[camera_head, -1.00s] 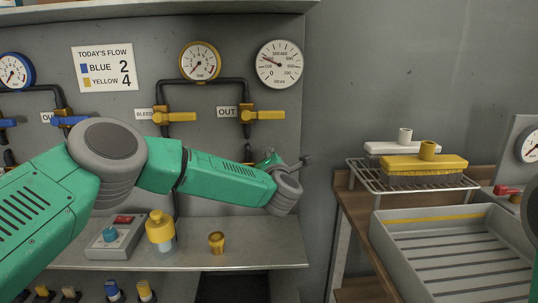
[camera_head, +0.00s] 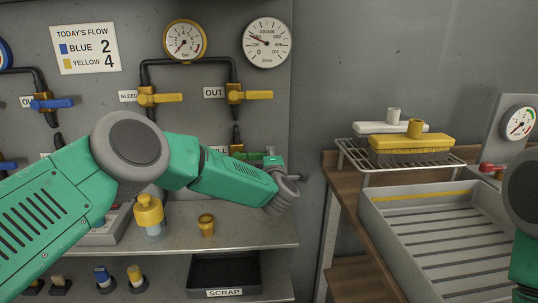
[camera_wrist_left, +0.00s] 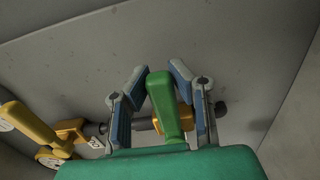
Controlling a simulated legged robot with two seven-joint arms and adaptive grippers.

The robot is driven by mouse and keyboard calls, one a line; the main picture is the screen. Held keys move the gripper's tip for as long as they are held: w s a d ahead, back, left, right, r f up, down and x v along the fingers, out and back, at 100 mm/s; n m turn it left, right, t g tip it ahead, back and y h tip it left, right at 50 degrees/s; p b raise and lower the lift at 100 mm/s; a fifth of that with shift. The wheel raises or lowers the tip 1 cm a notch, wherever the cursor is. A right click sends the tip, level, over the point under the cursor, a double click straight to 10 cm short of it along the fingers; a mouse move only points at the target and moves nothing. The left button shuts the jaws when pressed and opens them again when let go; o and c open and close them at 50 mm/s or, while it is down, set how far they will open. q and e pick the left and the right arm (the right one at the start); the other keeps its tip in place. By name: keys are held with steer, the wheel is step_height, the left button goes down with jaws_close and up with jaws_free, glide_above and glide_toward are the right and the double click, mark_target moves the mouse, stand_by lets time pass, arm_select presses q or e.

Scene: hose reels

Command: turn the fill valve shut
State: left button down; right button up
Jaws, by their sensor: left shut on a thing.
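The fill valve has a green lever (camera_wrist_left: 163,105) on a yellow body (camera_wrist_left: 185,118), set on a dark pipe in the left wrist view. In the head view the valve (camera_head: 237,149) is partly hidden behind my left arm, below the yellow OUT valve (camera_head: 236,95). My left gripper (camera_wrist_left: 159,75) has its two blue-grey fingers on either side of the green lever and is shut on it. In the head view the fingers are mostly hidden by my wrist. My right gripper is out of view; only part of my right arm shows at the right edge.
A yellow BLEED valve (camera_head: 147,97) sits left of the OUT valve. A yellow-capped bottle (camera_head: 149,216) and a small yellow cup (camera_head: 206,225) stand on the shelf below my left arm. A grey tray (camera_head: 440,240) and a rack with brushes (camera_head: 410,143) are at right.

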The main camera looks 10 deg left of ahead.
arm_select(q)
steer(key=shift+s+d+f, duration=0.1)
steer(key=shift+d+f, duration=0.1)
steer(key=shift+f, duration=0.3)
steer(key=c, duration=1.4)
jaws_free()
steer(key=shift+o, duration=0.2)
steer(key=shift+r, duration=0.15)
steer(key=v, duration=1.1)
steer(key=shift+s, duration=0.35)
steer(key=shift+d, duration=0.15)
